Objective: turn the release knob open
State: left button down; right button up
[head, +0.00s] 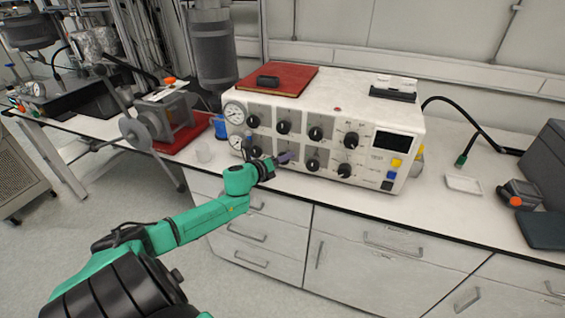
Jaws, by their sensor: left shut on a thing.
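A white control box (352,101) stands on the bench, with gauges at its left and two rows of black knobs on its front. My left arm reaches in from the lower left. My left gripper (279,160) is at the lower row of knobs, at the second position from the left, and is shut on a knob there. The gripper hides most of that knob, so its turned position cannot be told. The neighbouring lower knob (312,165) to the right is clear of the gripper. My right gripper is not in view.
A red board (290,82) with a black item lies on the box. A black cable (470,118) and a white tray (463,184) lie to the right. Drawers (400,245) front the bench.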

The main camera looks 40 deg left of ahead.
pick_arm(q)
jog(key=n+b, duration=0.1)
jog(key=n+t+h+b, duration=0.1)
jog(key=n, duration=0.1)
jog(key=shift+f, duration=0.25)
jog(key=n+t+h+b, duration=0.1)
jog(key=n+b, duration=0.1)
jog(key=n, duration=0.1)
jog(key=shift+n+t+b, duration=0.3)
jog(key=shift+t+b, duration=0.05)
jog(key=shift+t, duration=0.05)
jog(key=n+t+b, duration=0.1)
jog(key=n, duration=0.2)
jog(key=shift+b, duration=0.3)
jog(key=shift+n+t+b, duration=0.45)
jog(key=shift+n+t, duration=0.15)
jog(key=shift+n, duration=0.6)
jog(key=shift+r, duration=0.1)
jog(key=shift+c, duration=1.3)
grip_release()
